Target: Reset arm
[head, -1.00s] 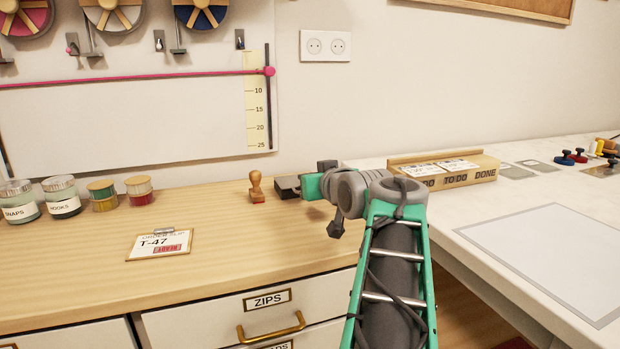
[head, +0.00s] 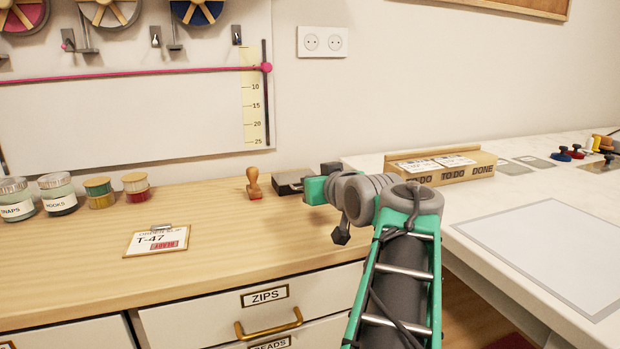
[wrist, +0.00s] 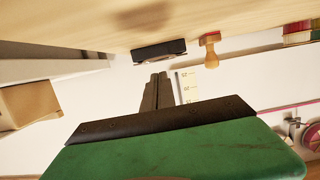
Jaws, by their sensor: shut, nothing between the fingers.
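My gripper (wrist: 158,92) shows in the wrist view with its dark fingers together and nothing between them. The wrist picture is upside down, with the wooden counter at the top. The fingers point toward the wall, near a dark ink pad (wrist: 159,51) and a wooden stamp (wrist: 211,50), with no visible contact. In the head view my green and grey arm reaches over the right end of the counter. Its green end covers part of the ink pad (head: 290,182), and the fingertips cannot be made out there. The stamp (head: 254,183) stands upright just left of the pad.
An order slip (head: 157,240) marked T-47 lies on the wooden counter (head: 85,272). Jars and spools (head: 99,192) stand at its left. The white table (head: 480,212) on the right holds a wooden card box (head: 450,175) and a grey-edged mat (head: 550,240).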

